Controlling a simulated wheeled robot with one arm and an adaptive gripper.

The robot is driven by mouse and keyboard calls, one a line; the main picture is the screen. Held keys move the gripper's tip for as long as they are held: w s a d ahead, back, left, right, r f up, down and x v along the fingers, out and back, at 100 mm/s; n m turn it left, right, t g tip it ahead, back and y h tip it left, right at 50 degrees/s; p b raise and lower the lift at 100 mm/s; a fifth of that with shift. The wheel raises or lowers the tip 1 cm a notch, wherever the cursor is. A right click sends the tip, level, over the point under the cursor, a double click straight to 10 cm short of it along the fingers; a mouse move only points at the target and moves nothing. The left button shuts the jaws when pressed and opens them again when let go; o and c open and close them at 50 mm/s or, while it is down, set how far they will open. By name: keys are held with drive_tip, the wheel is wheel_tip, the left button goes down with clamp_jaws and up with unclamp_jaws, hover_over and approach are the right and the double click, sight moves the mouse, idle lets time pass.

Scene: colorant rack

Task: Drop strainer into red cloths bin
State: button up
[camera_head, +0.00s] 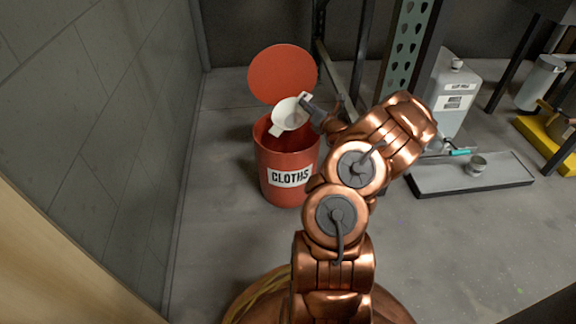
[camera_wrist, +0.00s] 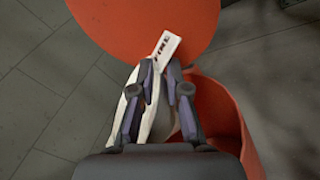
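The white paper cone strainer (camera_head: 287,113) is held over the mouth of the red bin (camera_head: 287,165), which is labelled CLOTHS. The bin's round red lid (camera_head: 283,74) stands raised behind the opening. My gripper (camera_head: 304,103) is shut on the strainer near its rim. In the wrist view the strainer (camera_wrist: 148,120) hangs between and left of the fingers (camera_wrist: 162,78), with a printed tab poking out past the tips. The bin wall (camera_wrist: 222,112) shows to the right of the fingers, and the lid (camera_wrist: 150,22) is ahead. The inside of the bin is mostly hidden.
A grey wall (camera_head: 105,110) runs along the left. A metal rack post (camera_head: 400,50) stands behind my arm. The floor left of the bin is clear.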

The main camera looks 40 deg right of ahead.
drive_tip(key=o, duration=0.3)
drive_tip(key=shift+o, duration=0.2)
drive_tip(key=shift+s, duration=0.1)
drive_tip(key=v, duration=1.1)
drive_tip(key=shift+s, duration=0.4)
drive_tip(key=shift+a, duration=0.1)
